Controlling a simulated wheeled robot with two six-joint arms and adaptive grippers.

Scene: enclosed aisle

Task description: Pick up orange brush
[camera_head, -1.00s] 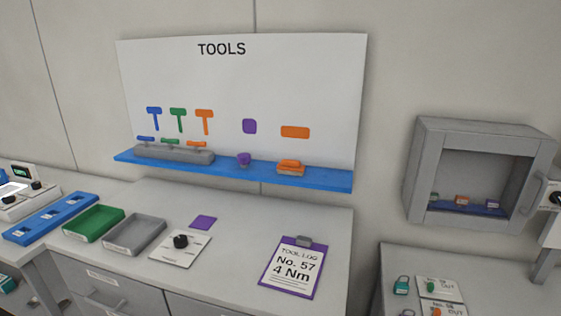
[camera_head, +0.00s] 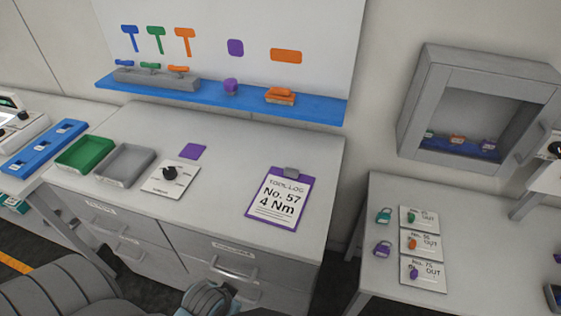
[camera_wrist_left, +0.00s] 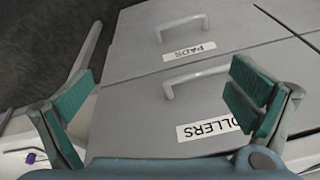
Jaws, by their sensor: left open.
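The orange brush (camera_head: 280,95), an orange block with a paler underside, lies on the right part of the blue shelf (camera_head: 190,91), under an orange rectangle on the tool board. My left arm shows at the bottom edge of the head view, low in front of the drawers and well below the shelf. In the left wrist view my left gripper (camera_wrist_left: 160,108) is open, its teal finger pads wide apart with nothing between them. The brush is not in the wrist view. My right gripper is not in view.
A purple object (camera_head: 231,86) and a grey rack (camera_head: 157,80) with T-handled tools share the shelf. Below, the counter holds a green tray (camera_head: 86,153), a grey tray (camera_head: 124,164), a knob panel (camera_head: 171,176) and a clipboard (camera_head: 280,200). Drawer handles (camera_wrist_left: 183,83) face the gripper.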

